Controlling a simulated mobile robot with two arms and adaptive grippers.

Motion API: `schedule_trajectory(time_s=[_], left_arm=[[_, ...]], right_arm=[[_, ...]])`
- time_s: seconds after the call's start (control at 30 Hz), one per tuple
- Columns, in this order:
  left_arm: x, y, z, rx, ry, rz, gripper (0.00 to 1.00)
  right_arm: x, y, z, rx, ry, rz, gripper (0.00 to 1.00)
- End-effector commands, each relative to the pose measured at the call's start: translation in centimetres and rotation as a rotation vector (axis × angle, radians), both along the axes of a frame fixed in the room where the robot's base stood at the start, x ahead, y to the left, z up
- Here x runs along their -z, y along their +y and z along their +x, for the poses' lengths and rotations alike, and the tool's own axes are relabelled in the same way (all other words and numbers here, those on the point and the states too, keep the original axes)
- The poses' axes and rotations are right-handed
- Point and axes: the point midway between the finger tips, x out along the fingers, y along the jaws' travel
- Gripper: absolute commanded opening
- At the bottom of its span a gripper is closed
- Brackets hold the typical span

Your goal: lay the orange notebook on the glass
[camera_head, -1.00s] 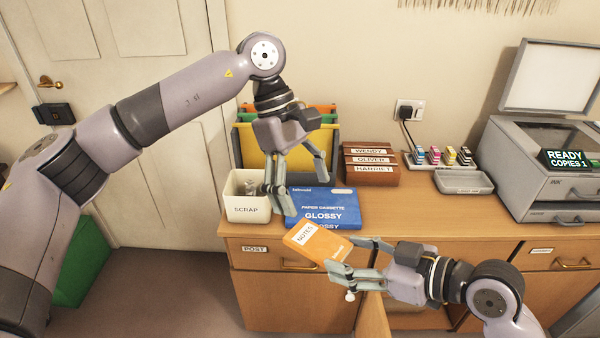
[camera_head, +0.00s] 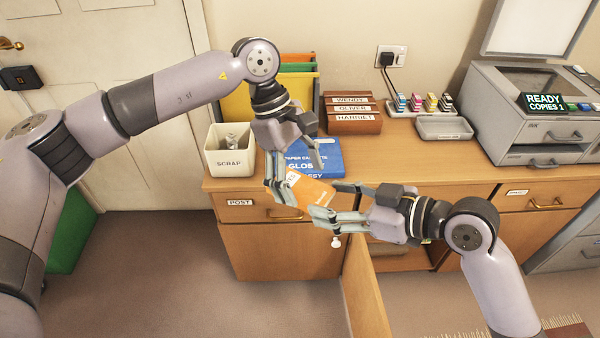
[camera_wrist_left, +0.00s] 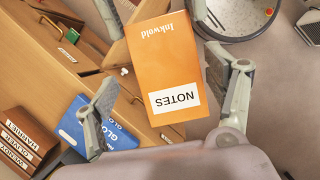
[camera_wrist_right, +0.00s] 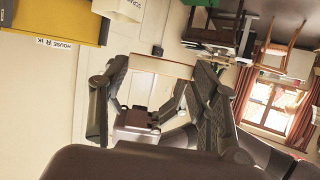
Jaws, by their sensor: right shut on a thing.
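The orange notebook (camera_head: 312,190), labelled NOTES, is in the air in front of the counter. My right gripper (camera_head: 326,202) is shut on its right end. In the right wrist view the notebook (camera_wrist_right: 160,67) shows nearly edge-on between the fingers. My left gripper (camera_head: 296,180) is at the notebook's other end; in the left wrist view its fingers (camera_wrist_left: 165,95) are spread wide, with the notebook (camera_wrist_left: 165,70) showing between them. I cannot tell whether they touch it. The dark glass (camera_head: 505,90) is on the copier at right, under a raised lid (camera_head: 535,28).
The copier (camera_head: 530,130) stands at the counter's right. A grey tray (camera_head: 445,128), inks, a brown sorter (camera_head: 352,122), a blue GLOSSY box (camera_head: 325,150) and a SCRAP bin (camera_head: 230,162) line the counter (camera_head: 400,165). A wooden door or panel (camera_head: 365,295) juts out below the right gripper.

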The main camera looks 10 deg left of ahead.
Motion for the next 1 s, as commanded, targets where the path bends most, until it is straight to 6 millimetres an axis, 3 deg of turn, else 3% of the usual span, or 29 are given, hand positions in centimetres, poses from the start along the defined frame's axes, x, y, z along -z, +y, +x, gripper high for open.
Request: schedule_trajectory(time_s=[0.7,0.73,1.0], left_arm=[[-0.08,-0.14,0.15,-0.002,-0.005,-0.005,0.27],[-0.1,-0.15,0.16,-0.002,-0.005,-0.005,0.27],[-0.07,-0.09,0.14,-0.003,-0.004,-0.003,0.27]], right_arm=[[-0.2,0.34,-0.33,-0.011,0.0,0.007,0.27],[-0.2,0.36,-0.34,-0.011,0.0,0.008,0.58],[-0.17,0.29,-0.28,-0.009,0.0,0.006,0.76]])
